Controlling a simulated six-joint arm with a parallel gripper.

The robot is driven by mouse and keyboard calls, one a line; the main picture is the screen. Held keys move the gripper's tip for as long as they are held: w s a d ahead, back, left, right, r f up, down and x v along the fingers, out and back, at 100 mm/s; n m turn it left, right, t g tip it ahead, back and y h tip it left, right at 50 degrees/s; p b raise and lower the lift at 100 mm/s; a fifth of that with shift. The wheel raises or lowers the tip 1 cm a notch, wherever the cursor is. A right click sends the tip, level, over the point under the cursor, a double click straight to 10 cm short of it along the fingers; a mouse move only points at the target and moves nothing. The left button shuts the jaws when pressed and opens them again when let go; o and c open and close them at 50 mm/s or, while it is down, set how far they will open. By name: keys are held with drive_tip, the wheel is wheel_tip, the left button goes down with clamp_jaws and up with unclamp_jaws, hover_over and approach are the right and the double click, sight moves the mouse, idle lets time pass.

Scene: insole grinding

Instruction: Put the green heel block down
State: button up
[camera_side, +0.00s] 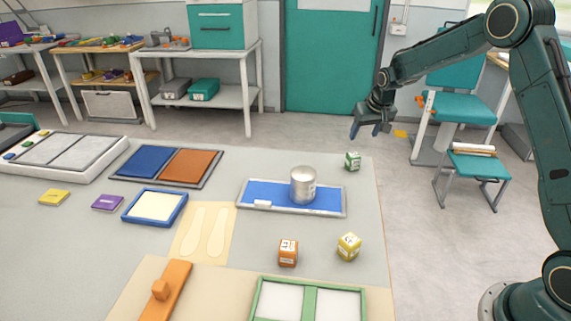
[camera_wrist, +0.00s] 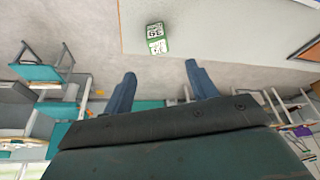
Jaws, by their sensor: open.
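The green heel block (camera_side: 352,161) with white labels rests on the table (camera_side: 355,200) near its far right corner. It also shows in the wrist view (camera_wrist: 156,39), beyond my fingertips and between them, close to the table edge. My gripper (camera_side: 370,132) is above and to the right of the block, with a clear gap between them. In the wrist view my two blue fingers (camera_wrist: 160,82) are spread apart with nothing between them.
A metal cup (camera_side: 303,185) stands on a blue-bottomed tray (camera_side: 250,197) left of the green block. An orange block (camera_side: 288,253) and a yellow block (camera_side: 349,247) are nearer the front. The table ends just right of the green block. Bare table lies between tray and yellow block.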

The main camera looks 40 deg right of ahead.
drive_tip(key=s+a+r+n+t, duration=0.1)
drive_tip(key=s+a+r, duration=0.5)
drive_tip(key=s+r, duration=0.25)
drive_tip(key=s+a+r+n, duration=0.1)
drive_tip(key=s+a+r, duration=0.5)
drive_tip(key=s+r, duration=0.25)
drive_tip(key=s+a+n+y, duration=0.1)
drive_tip(key=s+a, duration=0.2)
drive_tip(key=s, duration=0.7)
drive_tip(key=s+a+n, duration=0.1)
drive_tip(key=s+a, duration=0.2)
drive_tip(key=s, duration=0.7)
drive_tip(key=shift+s+y, duration=0.3)
drive_tip(key=shift+y, duration=0.1)
